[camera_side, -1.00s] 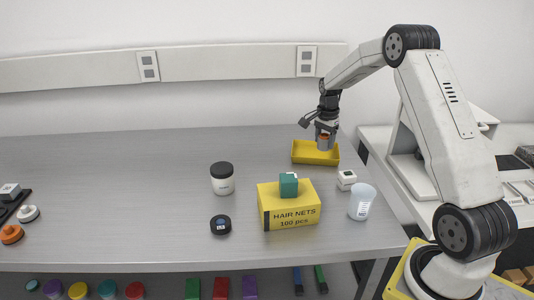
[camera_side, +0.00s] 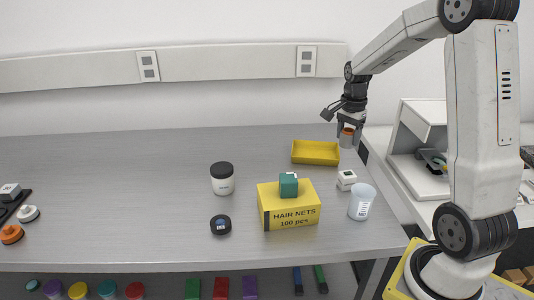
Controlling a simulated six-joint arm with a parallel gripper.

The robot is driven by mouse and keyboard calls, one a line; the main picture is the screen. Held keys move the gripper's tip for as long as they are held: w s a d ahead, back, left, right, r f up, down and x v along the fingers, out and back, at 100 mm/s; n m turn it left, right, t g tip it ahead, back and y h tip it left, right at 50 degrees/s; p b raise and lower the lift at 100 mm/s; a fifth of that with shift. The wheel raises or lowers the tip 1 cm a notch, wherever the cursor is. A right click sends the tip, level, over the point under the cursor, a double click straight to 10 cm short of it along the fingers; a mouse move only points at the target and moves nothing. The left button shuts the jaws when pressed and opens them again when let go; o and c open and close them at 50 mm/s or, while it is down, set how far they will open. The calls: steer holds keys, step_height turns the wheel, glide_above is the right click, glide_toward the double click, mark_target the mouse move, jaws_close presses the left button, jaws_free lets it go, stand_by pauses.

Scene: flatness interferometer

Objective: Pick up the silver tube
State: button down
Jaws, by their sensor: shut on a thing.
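The silver tube (camera_side: 347,142), a short cylinder with an orange-brown top, is in my gripper (camera_side: 348,133). The fingers are shut on its sides near the top, and it hangs upright. The tube shows just right of the yellow tray (camera_side: 316,160), near the right end of the grey bench. I cannot tell exactly how high its lower end is above the bench.
A yellow hair nets box (camera_side: 290,213) with a green block (camera_side: 288,185) on top stands in front. A small white device (camera_side: 347,176) and a translucent cup (camera_side: 362,202) are to its right. A black-lidded jar (camera_side: 222,178) stands left. The bench's left middle is clear.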

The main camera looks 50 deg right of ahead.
mark_target(352, 137)
steer(key=shift+s+a+r, duration=0.15)
steer(key=shift+s+r, duration=0.05)
steer(key=shift+s, duration=0.1)
steer(key=shift+f+n, duration=0.1)
steer(key=shift+n, duration=0.2)
stand_by(0.4)
steer(key=n, duration=0.1)
steer(key=d+f+n, duration=0.1)
steer(key=n, duration=0.1)
steer(key=shift+w+d, duration=0.15)
steer(key=shift+d, duration=0.15)
steer(key=n, duration=0.2)
steer(key=d+f+n, duration=0.1)
steer(key=d+n, duration=0.1)
steer(key=n, duration=0.1)
steer(key=shift+w+f+n, duration=0.15)
steer(key=shift+f+n, duration=0.05)
steer(key=shift+n, duration=0.1)
